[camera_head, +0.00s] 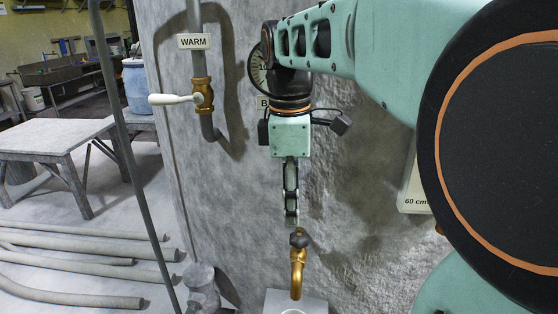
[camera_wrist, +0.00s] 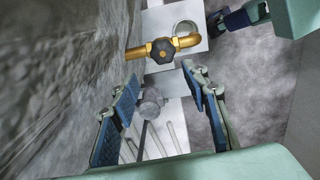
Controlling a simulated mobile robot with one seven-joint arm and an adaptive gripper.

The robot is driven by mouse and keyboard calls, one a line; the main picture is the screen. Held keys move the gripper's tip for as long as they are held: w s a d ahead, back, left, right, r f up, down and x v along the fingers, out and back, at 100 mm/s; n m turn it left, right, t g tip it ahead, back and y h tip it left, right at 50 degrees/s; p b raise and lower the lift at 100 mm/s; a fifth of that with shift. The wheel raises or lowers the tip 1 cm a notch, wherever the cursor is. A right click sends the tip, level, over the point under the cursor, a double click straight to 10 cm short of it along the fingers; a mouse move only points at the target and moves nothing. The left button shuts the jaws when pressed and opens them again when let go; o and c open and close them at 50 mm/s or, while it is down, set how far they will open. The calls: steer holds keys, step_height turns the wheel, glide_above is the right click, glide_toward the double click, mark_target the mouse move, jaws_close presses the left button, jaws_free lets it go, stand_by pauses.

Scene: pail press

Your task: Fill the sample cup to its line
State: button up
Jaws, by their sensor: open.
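A brass tap (camera_head: 297,273) with a dark knob (camera_head: 299,241) sits low in front of the grey wall. In the wrist view, the brass tap (camera_wrist: 136,53) and its dark knob (camera_wrist: 162,50) lie just beyond the fingertips. My gripper (camera_head: 291,222) points down above the knob, apart from it. In the wrist view, my gripper (camera_wrist: 160,73) has its fingers spread with nothing between them. A round pale rim, likely the sample cup (camera_wrist: 177,27), shows by the spout end. Its fill line and level cannot be seen.
A pale ledge (camera_head: 316,305) lies under the tap. A pipe labelled WARM (camera_head: 194,41) carries a brass valve (camera_head: 203,95) with a white lever (camera_head: 175,99). A gauge (camera_head: 257,70) is partly behind my arm. Grey pipes (camera_head: 90,267) lie on the floor by a table (camera_head: 50,140).

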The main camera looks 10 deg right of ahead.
mark_target(300, 234)
steer(key=shift+s+d+r+m, duration=0.15)
steer(key=shift+s+d+r, duration=0.15)
steer(key=shift+r, duration=0.2)
steer(key=shift+s+d+r+m, duration=0.15)
steer(key=shift+s+d+r, duration=0.15)
steer(key=shift+r, duration=0.15)
steer(key=shift+d+f, duration=0.1)
steer(key=shift+f, duration=0.15)
step_height(300, 234, down, 9)
steer(key=b, duration=0.9)
steer(key=shift+r+p, duration=0.35)
steer(key=c, duration=0.6)
